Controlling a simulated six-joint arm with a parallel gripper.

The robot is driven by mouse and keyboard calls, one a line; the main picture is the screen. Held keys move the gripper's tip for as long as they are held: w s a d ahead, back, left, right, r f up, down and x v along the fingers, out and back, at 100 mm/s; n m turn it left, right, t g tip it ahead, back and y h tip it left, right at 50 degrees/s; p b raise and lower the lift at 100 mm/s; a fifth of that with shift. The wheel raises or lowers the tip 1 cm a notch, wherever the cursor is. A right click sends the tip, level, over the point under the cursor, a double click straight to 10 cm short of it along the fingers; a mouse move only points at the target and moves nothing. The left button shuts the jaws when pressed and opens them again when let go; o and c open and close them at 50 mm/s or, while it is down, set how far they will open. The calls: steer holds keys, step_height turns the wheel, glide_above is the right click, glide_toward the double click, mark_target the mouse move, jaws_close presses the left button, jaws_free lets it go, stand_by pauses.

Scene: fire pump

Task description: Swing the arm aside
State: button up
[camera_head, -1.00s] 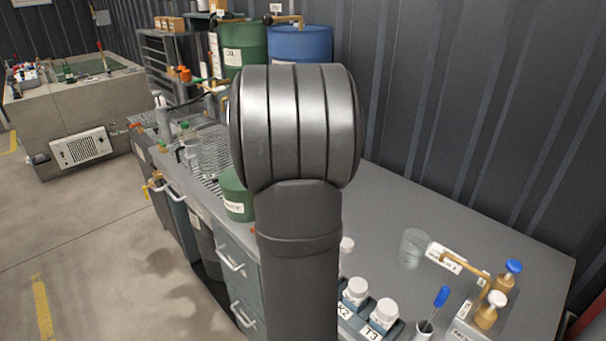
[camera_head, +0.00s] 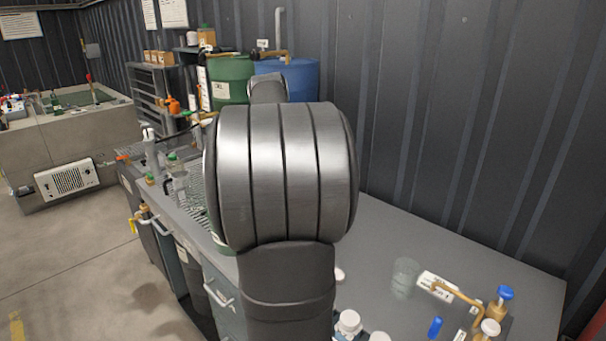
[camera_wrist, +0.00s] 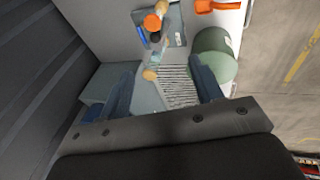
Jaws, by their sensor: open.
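My arm (camera_head: 283,175) stands as a large grey joint in the middle of the head view, over the workbench (camera_head: 505,278). Another link of it (camera_head: 267,90) shows behind the top. The arm hides the middle of the bench and my gripper in that view. In the wrist view my gripper (camera_wrist: 163,88) shows two dark fingers, spread apart with nothing held between them. Beyond the fingers are a striped rack (camera_wrist: 178,72) and, by the right finger, a green canister (camera_wrist: 214,54). I cannot tell the exact clearance.
A beaker (camera_head: 405,277), white-capped bottles (camera_head: 348,322) and brass fittings (camera_head: 503,306) stand at the bench's front right. Green (camera_head: 230,80) and blue (camera_head: 303,80) drums stand behind. A ribbed wall (camera_head: 450,120) bounds the right. The wrist view shows an orange scoop (camera_wrist: 217,6).

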steer(key=d+f+m+y, duration=0.1)
steer(key=f, duration=0.1)
steer(key=d+f+m+g+y, duration=0.1)
steer(key=f, duration=0.1)
steer(key=d+f+g+y, duration=0.1)
steer(key=f, duration=0.2)
steer(key=shift+w+m, duration=0.1)
steer(key=shift+m, duration=0.3)
steer(key=c, duration=1.1)
steer(key=d+f+m+y, duration=0.2)
steer(key=f, duration=0.1)
steer(key=d+f+m+g+y, duration=0.1)
steer(key=y, duration=0.1)
steer(key=shift+w+d+f, duration=0.1)
steer(key=shift+w+f, duration=0.15)
steer(key=shift+f, duration=0.1)
jaws_close()
steer(key=d+f+m+t+y, duration=0.2)
steer(key=d+m+t+y, duration=0.1)
steer(key=d, duration=0.3)
steer(key=w+d+f+m+t+y, duration=0.1)
steer(key=d+f+m+t+y, duration=0.1)
steer(key=d+y, duration=0.3)
steer(key=shift+w+d+f+m+t+y, duration=0.35)
steer(key=shift+d+f+m, duration=0.35)
steer(key=shift+d, duration=0.4)
